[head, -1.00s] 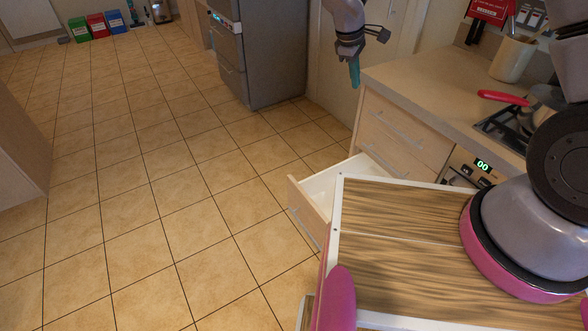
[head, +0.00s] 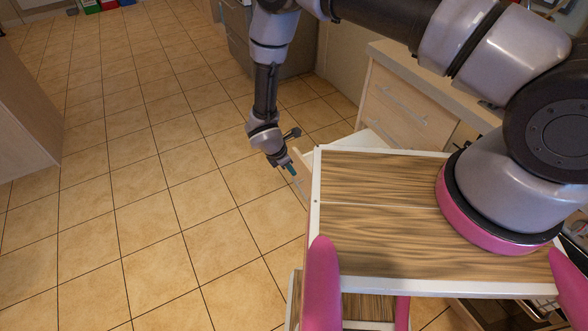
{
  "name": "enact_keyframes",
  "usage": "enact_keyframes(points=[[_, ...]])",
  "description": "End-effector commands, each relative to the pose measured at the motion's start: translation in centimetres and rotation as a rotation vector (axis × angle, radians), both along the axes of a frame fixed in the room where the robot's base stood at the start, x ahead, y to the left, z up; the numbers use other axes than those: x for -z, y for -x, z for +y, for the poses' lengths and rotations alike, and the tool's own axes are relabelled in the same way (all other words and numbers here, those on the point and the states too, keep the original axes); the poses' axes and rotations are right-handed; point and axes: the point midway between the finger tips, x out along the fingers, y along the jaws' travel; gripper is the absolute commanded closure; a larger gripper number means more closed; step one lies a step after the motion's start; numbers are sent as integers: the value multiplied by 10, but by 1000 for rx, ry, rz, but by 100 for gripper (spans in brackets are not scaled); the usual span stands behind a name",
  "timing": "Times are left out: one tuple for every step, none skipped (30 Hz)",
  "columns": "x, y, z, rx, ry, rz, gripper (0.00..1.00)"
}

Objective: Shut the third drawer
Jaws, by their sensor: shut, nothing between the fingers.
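The light wood cabinet has two shut drawers, an upper one (head: 400,96) and one below it (head: 388,122), each with a bar handle. Below them the third drawer (head: 303,178) stands pulled out, its front panel facing left and part of its white inside showing. My own body hides much of this drawer. My gripper (head: 291,169) points down with its fingers together and empty, at the outer side of the drawer front near its top. I cannot tell whether it touches the panel.
A counter (head: 385,50) tops the cabinet. A grey appliance (head: 239,48) stands behind my arm. A wooden unit (head: 28,120) is at the far left. The tiled floor (head: 150,220) to the left of the drawer is clear.

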Motion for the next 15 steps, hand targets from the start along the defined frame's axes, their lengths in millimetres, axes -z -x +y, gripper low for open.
enact_keyframes(points=[[11,-2,-5,2,2,1,100],[17,-3,-7,2,3,2,100],[25,-5,-10,3,2,2,100],[31,-6,-13,2,4,2,100],[37,-8,-14,3,2,1,100],[46,-9,-17,3,3,1,100],[52,-11,-19,4,3,1,100],[58,-12,-21,4,2,2,100],[65,-14,-23,4,2,1,100],[70,-15,-25,4,2,1,100],[75,-16,-27,4,2,2,100],[72,-22,-33,5,1,-1,100],[71,-25,-37,4,0,0,100],[71,-27,-40,3,0,0,100],[71,-30,-45,5,1,-1,100]])
